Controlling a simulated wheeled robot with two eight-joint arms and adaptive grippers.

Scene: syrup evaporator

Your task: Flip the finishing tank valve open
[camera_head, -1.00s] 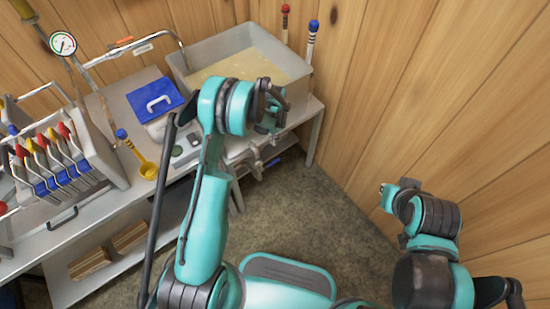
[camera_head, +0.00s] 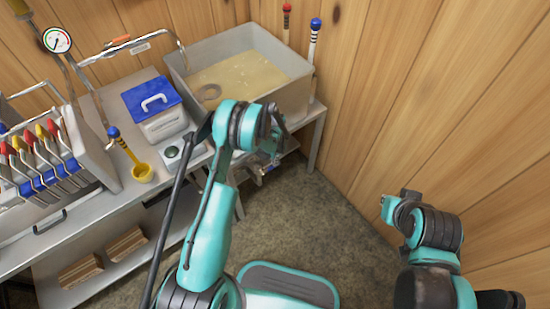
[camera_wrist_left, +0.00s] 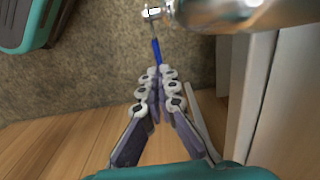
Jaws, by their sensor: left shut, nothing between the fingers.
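The finishing tank (camera_head: 294,92) is a grey metal pan of pale amber liquid on the bench at the back. Its valve sits low at the front, partly hidden by my left arm in the head view. In the left wrist view the valve's thin blue handle (camera_wrist_left: 157,50) runs from a small silver fitting (camera_wrist_left: 151,13) beside a metal pipe toward my fingers. My left gripper (camera_head: 272,148) is shut and empty; in the wrist view its tips (camera_wrist_left: 158,72) meet at the handle's near end. I cannot tell if they touch. My right gripper is not in view.
A wooden wall (camera_head: 400,90) closes off the right. The floor (camera_head: 300,215) before the bench is clear.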

